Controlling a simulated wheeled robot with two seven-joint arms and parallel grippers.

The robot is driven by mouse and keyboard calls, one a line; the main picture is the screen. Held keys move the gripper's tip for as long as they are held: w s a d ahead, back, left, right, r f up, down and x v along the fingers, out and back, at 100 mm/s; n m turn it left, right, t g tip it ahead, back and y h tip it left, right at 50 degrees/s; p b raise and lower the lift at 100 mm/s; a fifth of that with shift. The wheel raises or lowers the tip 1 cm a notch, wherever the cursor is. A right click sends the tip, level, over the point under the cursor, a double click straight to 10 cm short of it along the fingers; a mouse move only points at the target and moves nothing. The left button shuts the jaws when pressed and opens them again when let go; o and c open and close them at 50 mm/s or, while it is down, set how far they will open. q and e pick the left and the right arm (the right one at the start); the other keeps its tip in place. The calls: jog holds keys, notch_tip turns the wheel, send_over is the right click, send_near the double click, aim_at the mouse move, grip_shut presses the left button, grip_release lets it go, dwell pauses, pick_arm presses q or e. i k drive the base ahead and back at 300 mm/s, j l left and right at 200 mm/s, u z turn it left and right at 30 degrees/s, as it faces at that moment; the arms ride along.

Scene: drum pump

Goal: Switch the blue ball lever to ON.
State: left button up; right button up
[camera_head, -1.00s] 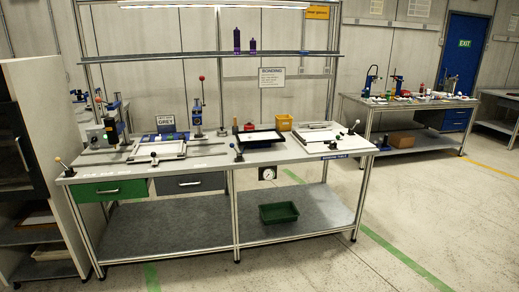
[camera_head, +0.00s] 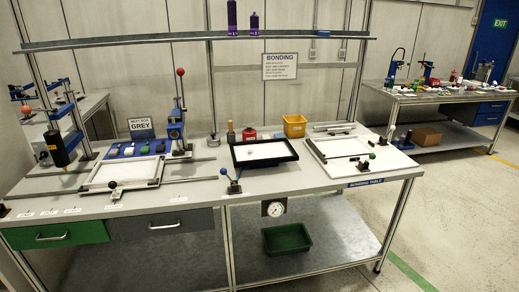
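A small lever with a dark ball, possibly blue, (camera_head: 232,182) stands at the front edge of the bonding table (camera_head: 300,184), in front of the black-framed tray. It leans to the left; its exact colour and any ON marking are too small to read. A dark lever base (camera_head: 4,210) is partly cut off at the left edge. Neither of my grippers is in view.
A black-framed tray (camera_head: 263,165), a white-framed fixture (camera_head: 90,187), a red-ball press (camera_head: 178,122) and a yellow bin (camera_head: 294,125) stand on the table. A green drawer (camera_head: 55,234) is shut below. A green tray (camera_head: 287,238) sits on the lower shelf. Floor is clear at right.

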aim_at(223, 171)
jog(key=i+z, duration=0.1)
jog(key=i, duration=0.75)
